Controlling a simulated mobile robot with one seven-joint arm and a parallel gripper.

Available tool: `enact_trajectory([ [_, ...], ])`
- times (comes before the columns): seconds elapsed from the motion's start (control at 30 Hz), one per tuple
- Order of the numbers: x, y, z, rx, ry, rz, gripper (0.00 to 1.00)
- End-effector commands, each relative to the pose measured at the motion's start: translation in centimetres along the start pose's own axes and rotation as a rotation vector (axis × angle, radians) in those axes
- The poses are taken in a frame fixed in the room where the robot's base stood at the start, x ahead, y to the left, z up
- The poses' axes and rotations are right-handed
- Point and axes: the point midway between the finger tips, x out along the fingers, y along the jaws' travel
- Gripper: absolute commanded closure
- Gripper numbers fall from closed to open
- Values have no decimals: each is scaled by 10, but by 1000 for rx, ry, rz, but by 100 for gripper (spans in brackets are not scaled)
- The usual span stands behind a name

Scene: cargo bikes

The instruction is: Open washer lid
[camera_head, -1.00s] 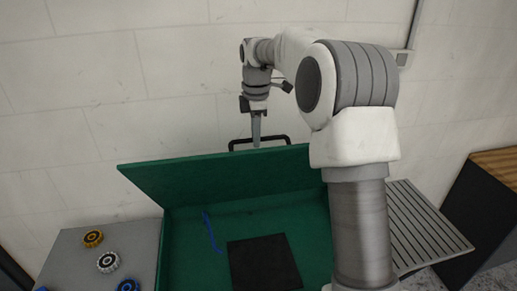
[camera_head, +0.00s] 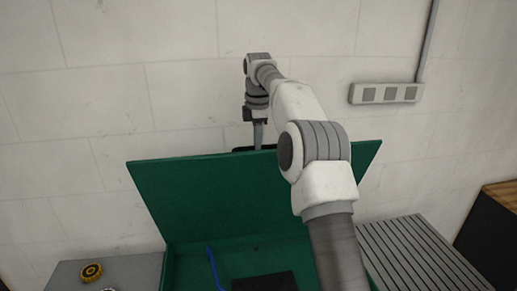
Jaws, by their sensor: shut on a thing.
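The washer is a green box with its green lid (camera_head: 225,195) raised and standing steeply up at the back. A black handle (camera_head: 240,150) shows just above the lid's top edge, mostly hidden behind it. My gripper (camera_head: 258,145) points down at the handle behind the lid's top edge and is shut on it; its fingertips are partly hidden by the lid. Inside the open box are a blue hose-like piece (camera_head: 215,268) and a black square panel (camera_head: 265,283).
A ribbed grey surface (camera_head: 415,255) lies at right, with a dark, wood-topped cabinet (camera_head: 490,225) beyond. A pale wall with sockets (camera_head: 386,93) stands close behind the lid.

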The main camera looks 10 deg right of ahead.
Motion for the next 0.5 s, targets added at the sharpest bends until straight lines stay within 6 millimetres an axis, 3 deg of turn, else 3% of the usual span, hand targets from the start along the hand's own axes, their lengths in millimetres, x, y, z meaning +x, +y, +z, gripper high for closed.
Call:
enact_trajectory([
  [0.03,7,2,0,-1,-1,-10,100],
  [0.5,6,7,0,-1,-1,-13,100],
])
